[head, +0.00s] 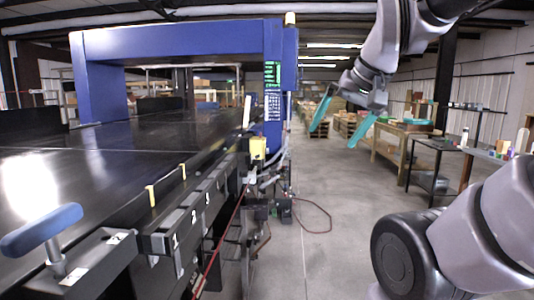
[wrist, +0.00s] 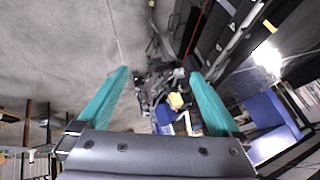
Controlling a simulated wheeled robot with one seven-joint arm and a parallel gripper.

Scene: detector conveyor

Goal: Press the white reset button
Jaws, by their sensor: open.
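My gripper (head: 333,138) is open and empty, with two teal fingers, raised over the aisle right of the conveyor. In the wrist view its fingers (wrist: 160,73) point at the floor and machine side, with a wide gap between them. I cannot make out a white reset button for certain. The blue detector arch (head: 180,42) carries a dark panel with green displays (head: 272,76) on its near post.
The black conveyor (head: 120,150) fills the left, with numbered side plates (head: 193,217) and a blue-topped lever (head: 42,230) in front. Cables (head: 315,213) lie on the floor beside it. The grey aisle floor (head: 340,240) is mostly clear. A dark table (head: 432,145) stands right.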

